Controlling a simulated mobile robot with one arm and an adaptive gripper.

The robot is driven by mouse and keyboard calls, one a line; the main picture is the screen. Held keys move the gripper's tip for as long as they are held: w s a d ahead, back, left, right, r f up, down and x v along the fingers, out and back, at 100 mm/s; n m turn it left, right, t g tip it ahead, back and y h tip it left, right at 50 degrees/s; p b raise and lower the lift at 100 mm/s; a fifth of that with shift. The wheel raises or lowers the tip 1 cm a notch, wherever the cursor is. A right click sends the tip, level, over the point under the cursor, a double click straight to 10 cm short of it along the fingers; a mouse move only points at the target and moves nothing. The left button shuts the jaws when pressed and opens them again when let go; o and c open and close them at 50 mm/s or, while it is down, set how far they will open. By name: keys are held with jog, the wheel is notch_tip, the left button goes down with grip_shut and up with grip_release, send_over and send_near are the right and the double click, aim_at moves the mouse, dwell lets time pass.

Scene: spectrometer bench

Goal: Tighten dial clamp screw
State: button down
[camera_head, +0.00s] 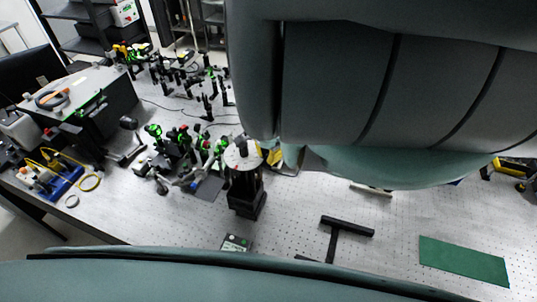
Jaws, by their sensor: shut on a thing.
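A white round disc (242,154), which looks like the dial, sits on top of a black upright mount (246,196) near the middle of the bench in the head view. The mount stands upright on the bench. The clamp screw is too small to make out. My arm fills the upper right of the view, and its lower edge comes close to the right side of the disc. My gripper cannot be made out; the arm hides that area. Small yellow and dark parts show between the disc and the arm, too unclear to name.
Optical mounts (190,150) crowd the bench left of and behind the dial. A black T-shaped bar (347,226) and a green mat (463,261) lie at the front right. A small control box (236,243) sits in front of the mount. Bare perforated bench lies between.

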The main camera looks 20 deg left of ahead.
jog(key=shift+m+b, duration=0.65)
jog(key=shift+m, duration=0.95)
jog(key=c, duration=0.9)
grip_release()
jog(key=shift+c, duration=0.2)
